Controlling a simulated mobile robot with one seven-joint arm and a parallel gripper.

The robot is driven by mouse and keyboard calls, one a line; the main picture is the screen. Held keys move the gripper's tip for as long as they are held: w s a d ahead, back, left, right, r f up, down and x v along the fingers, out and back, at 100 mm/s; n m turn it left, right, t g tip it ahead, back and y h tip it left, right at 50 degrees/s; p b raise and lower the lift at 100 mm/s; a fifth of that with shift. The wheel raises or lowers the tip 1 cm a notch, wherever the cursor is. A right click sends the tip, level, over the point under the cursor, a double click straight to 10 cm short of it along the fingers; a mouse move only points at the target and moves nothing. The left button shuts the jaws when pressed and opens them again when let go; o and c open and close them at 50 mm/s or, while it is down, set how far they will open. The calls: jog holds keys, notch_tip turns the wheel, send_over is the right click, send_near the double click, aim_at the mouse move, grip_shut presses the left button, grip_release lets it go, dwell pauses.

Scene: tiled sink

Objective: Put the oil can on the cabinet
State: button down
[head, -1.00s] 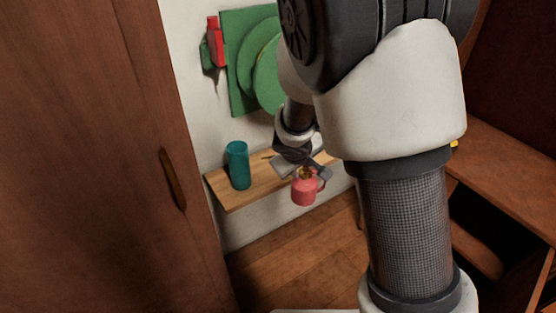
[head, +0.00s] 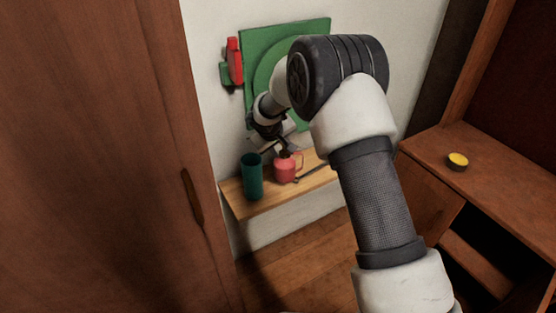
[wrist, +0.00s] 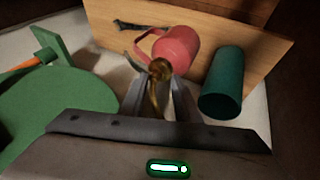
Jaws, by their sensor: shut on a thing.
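The oil can is a red can (head: 284,171) with a side handle and a brass spout. It hangs at the wooden wall shelf, right of a teal cup. I cannot tell whether its base touches the shelf. My gripper (head: 280,148) is above it, shut on its brass top. In the wrist view the red can (wrist: 176,48) is beyond my fingers (wrist: 160,95), with the brass spout between them. A brown wooden cabinet (head: 425,147) with an open front stands at the right.
The teal cup (head: 252,178) stands on the wall shelf (head: 270,202), close left of the can. A dark tool (head: 312,174) lies on the shelf. A green board (head: 310,32) and red object (head: 235,60) hang above. A yellow-topped tin (head: 457,161) sits on the cabinet. A tall wooden door (head: 100,150) fills the left.

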aim_at(278, 161)
jog(key=shift+w+a, duration=0.3)
jog(key=shift+w, duration=0.25)
jog(key=shift+f+b, duration=0.55)
jog(key=shift+f, duration=2.65)
jog(key=shift+w+a+f, duration=0.15)
jog(key=shift+w+f, duration=0.05)
jog(key=shift+f, duration=0.05)
jog(key=shift+f, duration=0.15)
jog(key=c, duration=1.6)
grip_release()
jog(key=shift+s, duration=0.1)
